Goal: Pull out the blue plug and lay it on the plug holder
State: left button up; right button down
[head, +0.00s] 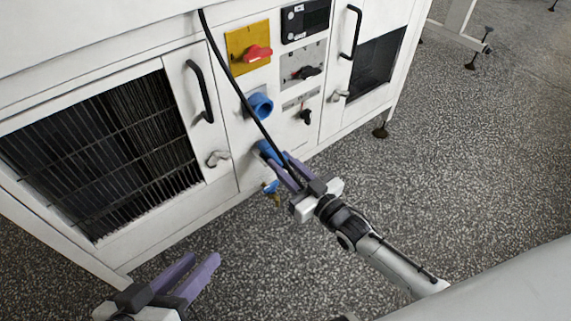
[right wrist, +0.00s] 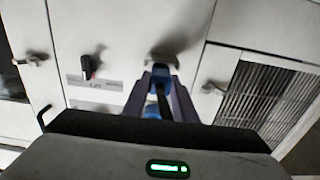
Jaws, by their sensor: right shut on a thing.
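The blue plug (head: 266,150) is between the fingertips of my right gripper (head: 275,163), which is shut on it. The plug is clear of the round blue socket (head: 261,105) and lies below it, close to the cabinet front. A black cable (head: 240,95) runs from the cabinet top down to the gripper. In the right wrist view the plug (right wrist: 160,71) shows between the fingertips, by a grey bracket (right wrist: 163,60), perhaps the plug holder; contact is unclear. My left gripper (head: 203,258) is open and empty at the lower left, away from the cabinet.
The white cabinet front carries a red switch (head: 257,53), black switches (head: 307,72), door handles (head: 200,90) and latches (head: 217,158). A blue-and-brass valve (head: 271,188) sits just below the plug.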

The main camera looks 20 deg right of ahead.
dwell(0.3)
jog(key=c, duration=1.4)
grip_release()
jog(key=shift+o, duration=0.2)
jog(key=shift+f, duration=0.2)
jog(key=p+v, duration=0.1)
jog(key=v, duration=0.1)
jog(key=shift+s+d+r, duration=0.1)
jog(key=shift+s+r, duration=0.05)
jog(key=shift+s, duration=0.2)
pick_arm(q)
jog(key=f+p, duration=0.1)
jog(key=a+f+y, duration=0.1)
jog(key=a+f+g+p, duration=0.1)
jog(key=shift+s+y+p, duration=0.25)
jog(key=shift+y+p, duration=0.05)
jog(key=shift+p, duration=0.05)
pick_arm(e)
jog(key=v, duration=0.7)
jog(key=shift+s, duration=0.25)
jog(key=shift+d, duration=0.1)
